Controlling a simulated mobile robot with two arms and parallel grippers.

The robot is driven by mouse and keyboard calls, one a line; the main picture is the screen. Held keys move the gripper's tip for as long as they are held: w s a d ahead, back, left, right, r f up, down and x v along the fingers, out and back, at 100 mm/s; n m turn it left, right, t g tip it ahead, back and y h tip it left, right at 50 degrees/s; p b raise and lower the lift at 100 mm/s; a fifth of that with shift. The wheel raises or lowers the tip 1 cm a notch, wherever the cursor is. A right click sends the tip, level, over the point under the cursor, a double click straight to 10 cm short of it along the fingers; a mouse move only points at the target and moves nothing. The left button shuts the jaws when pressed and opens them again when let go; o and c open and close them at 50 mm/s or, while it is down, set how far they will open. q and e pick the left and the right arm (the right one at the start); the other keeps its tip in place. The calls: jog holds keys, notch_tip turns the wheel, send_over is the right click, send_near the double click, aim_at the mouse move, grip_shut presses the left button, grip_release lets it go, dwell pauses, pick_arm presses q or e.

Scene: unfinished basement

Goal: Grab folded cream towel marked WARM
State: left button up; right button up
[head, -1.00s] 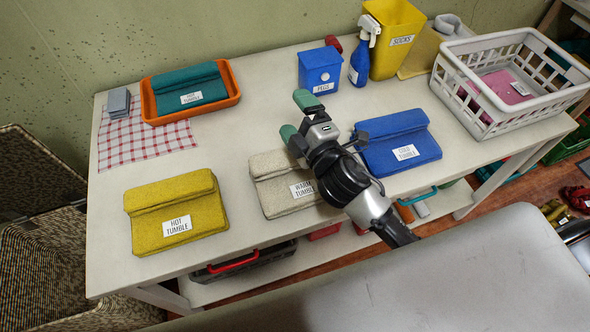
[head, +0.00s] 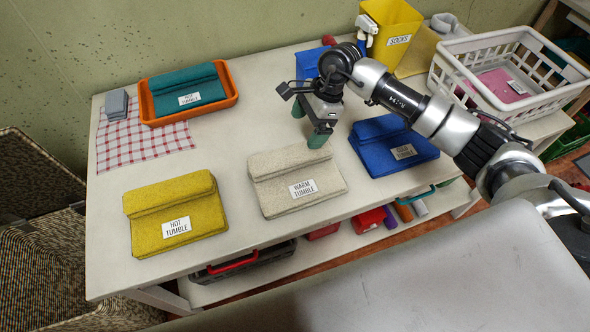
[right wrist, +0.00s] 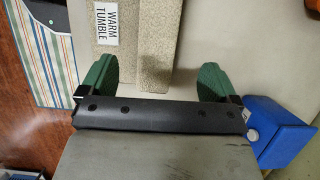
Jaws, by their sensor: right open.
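The folded cream towel (head: 292,196) lies on the table between the yellow and blue towels, its white label reading WARM TUMBLE. It also shows at the top of the right wrist view (right wrist: 153,62), partly cut off by the frame. My right gripper (head: 308,126) is open and empty, above the table near the towel's back right corner. In the right wrist view its two green fingertips (right wrist: 158,76) are spread apart, with the towel's near end between and beyond them. My left gripper is not in view.
A yellow towel (head: 150,228) marked HOT TUMBLE lies left, a blue towel (head: 405,160) right. An orange tray (head: 234,100) holds a teal towel (head: 190,82). A white basket (head: 455,85), yellow bin (head: 395,25) and blue box (head: 308,62) stand behind.

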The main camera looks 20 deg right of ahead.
aim_at(292, 153)
jog(key=p+x, duration=0.1)
jog(key=x, duration=0.4)
jog(key=shift+a, duration=0.1)
jog(key=p+x, duration=0.2)
jog(key=x, duration=0.2)
jog(key=shift+s+a, duration=0.15)
jog(key=shift+a, duration=0.1)
jog(key=shift+a+f, duration=0.1)
jog(key=shift+f, duration=0.4)
jog(key=c, duration=1.1)
jog(key=shift+r, duration=0.15)
